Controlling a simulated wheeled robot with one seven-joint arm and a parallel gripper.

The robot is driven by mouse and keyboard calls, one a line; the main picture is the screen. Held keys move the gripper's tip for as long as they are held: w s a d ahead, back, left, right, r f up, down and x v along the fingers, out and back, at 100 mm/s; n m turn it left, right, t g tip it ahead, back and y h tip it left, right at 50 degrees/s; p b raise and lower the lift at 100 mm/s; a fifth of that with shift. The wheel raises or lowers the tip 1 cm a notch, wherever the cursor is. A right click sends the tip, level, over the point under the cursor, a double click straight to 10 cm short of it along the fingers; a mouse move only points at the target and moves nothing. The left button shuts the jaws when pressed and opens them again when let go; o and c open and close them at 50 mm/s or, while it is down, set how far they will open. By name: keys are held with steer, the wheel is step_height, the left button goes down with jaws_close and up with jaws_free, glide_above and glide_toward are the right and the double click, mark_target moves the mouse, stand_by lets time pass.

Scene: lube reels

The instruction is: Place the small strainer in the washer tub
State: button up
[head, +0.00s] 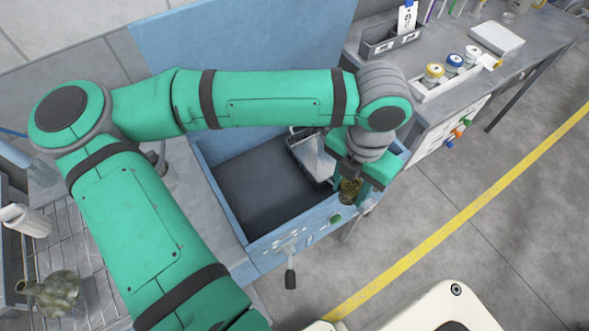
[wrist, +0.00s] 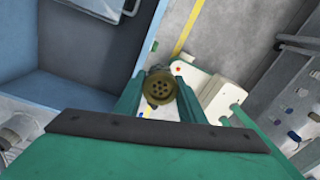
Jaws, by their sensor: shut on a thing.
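The small strainer (head: 349,190) is a brassy, dark piece with holes in its round face. In the wrist view the strainer (wrist: 159,88) sits between the two green fingers of my gripper (wrist: 158,92), which is shut on it. The washer tub (head: 262,185) is a blue, open box with a dark floor. In the head view my gripper (head: 350,182) holds the strainer by the tub's right front corner, and the height above the rim is hard to judge. In the wrist view the tub (wrist: 85,75) lies to the left of the strainer.
A grey metal tray (head: 314,158) sits inside the tub at the back right; its left floor is bare. A handle (head: 290,278) hangs on the tub's front. A bench (head: 465,65) with jars stands at right. A wire rack (head: 85,275) with a greenish vessel (head: 52,292) is at left.

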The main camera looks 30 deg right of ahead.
steer(key=w+a+f+n, duration=0.1)
steer(key=w+a+f, duration=0.15)
steer(key=w, duration=0.35)
steer(key=w+a+f, duration=0.2)
steer(key=w+a, duration=0.2)
steer(key=w, duration=0.3)
glide_above(270, 199)
step_height(270, 199, down, 14)
steer(key=shift+d+f, duration=0.1)
steer(key=shift+f, duration=2.15)
steer(key=shift+f, duration=0.15)
steer(key=o, duration=1.1)
